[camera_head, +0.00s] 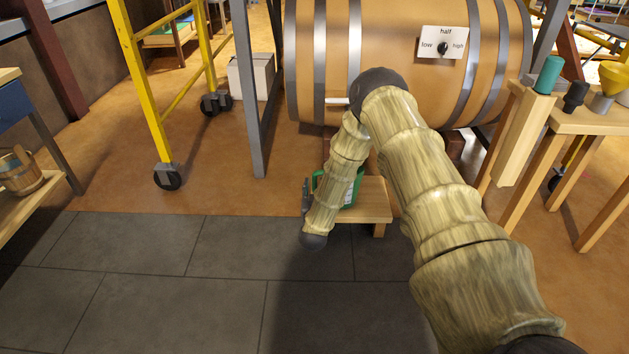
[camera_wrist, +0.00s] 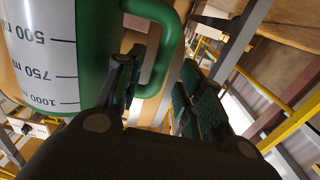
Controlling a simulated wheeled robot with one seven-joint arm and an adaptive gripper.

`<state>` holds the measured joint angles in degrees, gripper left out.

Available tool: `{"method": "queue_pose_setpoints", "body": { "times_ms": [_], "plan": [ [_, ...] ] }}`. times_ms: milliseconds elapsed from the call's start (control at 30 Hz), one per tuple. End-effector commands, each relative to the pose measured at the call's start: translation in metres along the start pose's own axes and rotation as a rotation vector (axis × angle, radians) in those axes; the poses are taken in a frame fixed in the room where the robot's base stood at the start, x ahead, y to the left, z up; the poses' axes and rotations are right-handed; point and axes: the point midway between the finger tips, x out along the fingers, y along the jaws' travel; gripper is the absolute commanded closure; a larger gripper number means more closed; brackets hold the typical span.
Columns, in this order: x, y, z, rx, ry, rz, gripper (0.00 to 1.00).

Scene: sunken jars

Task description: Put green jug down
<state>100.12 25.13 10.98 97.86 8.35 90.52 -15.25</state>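The green jug (camera_head: 351,190) stands on a small wooden stool (camera_head: 368,212) below the barrel, partly hidden behind my arm. In the wrist view the jug (camera_wrist: 92,55) is close on the left, with a white measuring scale reading upside down and a green handle (camera_wrist: 165,55). My gripper (camera_wrist: 158,95) has its fingers apart, one on each side of the handle, the left one between handle and jug body. I see gaps beside the handle, so it does not look clamped. In the head view my gripper (camera_head: 306,195) is at the left of the jug, mostly hidden.
A large barrel (camera_head: 400,60) with a low-half-high dial (camera_head: 442,47) lies above the stool. A yellow wheeled frame (camera_head: 145,90) stands left. A wooden table (camera_head: 590,122) with coloured items stands right. The grey tiled floor (camera_head: 150,290) in front is clear.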

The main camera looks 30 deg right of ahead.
Motion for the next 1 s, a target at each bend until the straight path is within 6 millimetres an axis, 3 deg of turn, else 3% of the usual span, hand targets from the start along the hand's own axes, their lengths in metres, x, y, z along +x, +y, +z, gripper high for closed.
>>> {"method": "queue_pose_setpoints", "body": {
  "times_ms": [300, 600, 733, 867, 1000],
  "plan": [
    [-0.058, 0.000, -0.003, -0.002, -0.003, -0.002, 0.62],
    [-0.086, -0.001, 0.000, 0.000, -0.004, -0.003, 0.62],
    [-0.105, -0.011, 0.014, -0.005, -0.077, -0.045, 0.62],
    [-0.158, -0.031, 0.052, -0.027, -0.284, -0.155, 0.62],
    [-0.251, -0.040, 0.097, -0.082, -0.599, -0.285, 0.62]
  ]
}}
